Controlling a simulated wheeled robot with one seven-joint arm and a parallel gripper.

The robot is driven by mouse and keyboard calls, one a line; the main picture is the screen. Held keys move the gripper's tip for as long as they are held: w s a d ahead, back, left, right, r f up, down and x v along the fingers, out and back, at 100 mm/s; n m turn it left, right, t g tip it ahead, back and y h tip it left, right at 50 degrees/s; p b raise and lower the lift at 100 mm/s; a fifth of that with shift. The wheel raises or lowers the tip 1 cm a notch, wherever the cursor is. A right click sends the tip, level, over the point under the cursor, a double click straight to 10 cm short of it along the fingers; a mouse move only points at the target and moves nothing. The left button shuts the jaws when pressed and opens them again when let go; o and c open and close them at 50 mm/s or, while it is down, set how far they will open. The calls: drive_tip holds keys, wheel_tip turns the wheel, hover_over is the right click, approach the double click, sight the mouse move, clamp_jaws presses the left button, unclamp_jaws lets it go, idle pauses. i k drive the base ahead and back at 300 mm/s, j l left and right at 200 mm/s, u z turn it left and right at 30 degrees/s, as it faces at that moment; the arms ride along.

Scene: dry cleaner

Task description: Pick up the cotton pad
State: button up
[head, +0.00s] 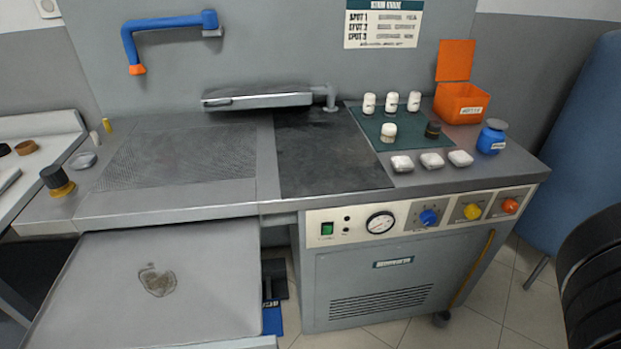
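Three small white pads that look like cotton pads lie in a row on the grey worktop, near its front edge: a left pad (401,163), a middle pad (432,160) and a right pad (460,158). They lie apart from each other, in front of a dark green mat (399,139). A small pale grey item (83,160) lies at the far left of the worktop; I cannot tell what it is. My gripper is not in view.
A blue jar (491,137) stands right of the pads. Behind it is an open orange box (461,104). A dark plate (325,160) lies left. Knobs (428,217) line the front panel.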

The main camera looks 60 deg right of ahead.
sight(460, 158)
drive_tip(key=z, duration=2.05)
